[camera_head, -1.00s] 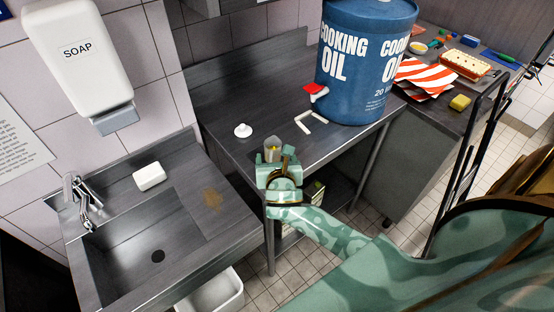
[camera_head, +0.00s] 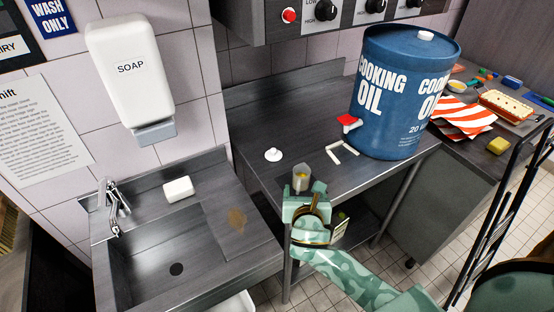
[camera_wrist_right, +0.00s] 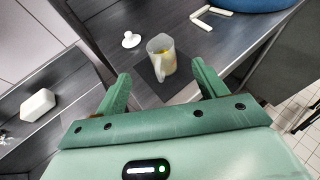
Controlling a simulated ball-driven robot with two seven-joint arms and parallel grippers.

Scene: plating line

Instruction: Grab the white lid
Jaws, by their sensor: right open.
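The white lid (camera_head: 273,155), a small round disc with a knob, lies on the dark metal counter left of the oil drum. It also shows in the right wrist view (camera_wrist_right: 131,41), beyond the jug and a little left. My right gripper (camera_head: 303,195) is at the counter's front edge, open and empty, in front of the lid and to its right. In the wrist view its two green fingers (camera_wrist_right: 160,80) are spread apart, with a clear jug (camera_wrist_right: 161,58) just beyond them. My left gripper is not in view.
The clear jug (camera_head: 301,178) with yellow contents stands between my right gripper and the lid side of the counter. A white angled piece (camera_head: 343,153) and a red-handled tap (camera_head: 349,121) sit by the blue oil drum (camera_head: 385,128). A sink (camera_head: 175,268) lies left.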

